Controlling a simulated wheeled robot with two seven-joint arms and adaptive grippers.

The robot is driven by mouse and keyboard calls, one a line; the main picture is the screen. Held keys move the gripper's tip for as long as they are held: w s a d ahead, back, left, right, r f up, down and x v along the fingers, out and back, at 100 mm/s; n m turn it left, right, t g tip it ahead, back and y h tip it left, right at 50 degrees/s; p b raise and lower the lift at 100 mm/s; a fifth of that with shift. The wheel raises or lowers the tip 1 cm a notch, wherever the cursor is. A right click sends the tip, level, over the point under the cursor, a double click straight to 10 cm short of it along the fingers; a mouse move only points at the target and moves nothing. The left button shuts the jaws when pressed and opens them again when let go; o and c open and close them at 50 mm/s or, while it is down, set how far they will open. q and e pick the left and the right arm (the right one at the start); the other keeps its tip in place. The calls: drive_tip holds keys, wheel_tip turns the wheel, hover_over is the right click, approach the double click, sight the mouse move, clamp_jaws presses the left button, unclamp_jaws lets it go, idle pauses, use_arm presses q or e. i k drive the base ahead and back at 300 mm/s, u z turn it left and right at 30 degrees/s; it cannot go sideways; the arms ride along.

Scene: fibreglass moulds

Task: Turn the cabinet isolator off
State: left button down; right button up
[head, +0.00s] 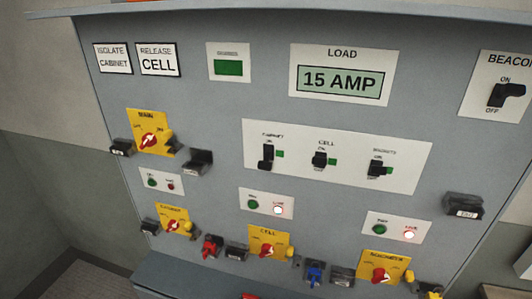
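The cabinet isolator (172,226) is a red rotary handle on a yellow plate at the lower left of the grey panel in the head view. Its plate lettering is small and blurred, and I cannot tell surely which way the handle points. A black toggle labelled cabinet (267,157) sits on the white plate at mid panel. Neither of my grippers shows in this view.
A similar main isolator (150,141) is above; cell (268,253) and right-hand (384,274) isolators are along the bottom. Red (212,246) and blue (314,272) padlock-like items hang between them. Dark blocks (197,161) stick out. A display (339,81) reads 15 AMP.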

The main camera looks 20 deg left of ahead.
sight(173, 225)
drive_tip(key=u, duration=1.45)
drive_tip(key=k, duration=0.1)
drive_tip(key=u, duration=0.1)
